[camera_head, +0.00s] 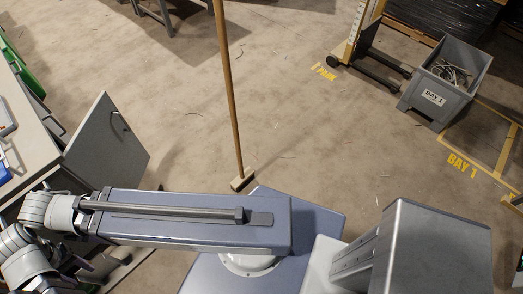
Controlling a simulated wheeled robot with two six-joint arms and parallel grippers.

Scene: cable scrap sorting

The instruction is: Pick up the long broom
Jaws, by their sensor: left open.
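The long broom has a thin wooden handle (230,90) that runs from the top edge down to a small pale wooden block (242,181). The block is close to the front edge of my blue-grey base, and its lower side is partly hidden. The top of the handle is out of view. My left arm folds to the left, and my left gripper (98,268) is low at the bottom left, only partly visible, open and apart from the broom. My right gripper is not in view.
A grey cabinet with an open door (108,140) and a worktop (22,125) stand at the left. A grey bin marked BAY 1 (450,78) holds cable scrap at the upper right. The floor around the handle is clear except for small wire scraps.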

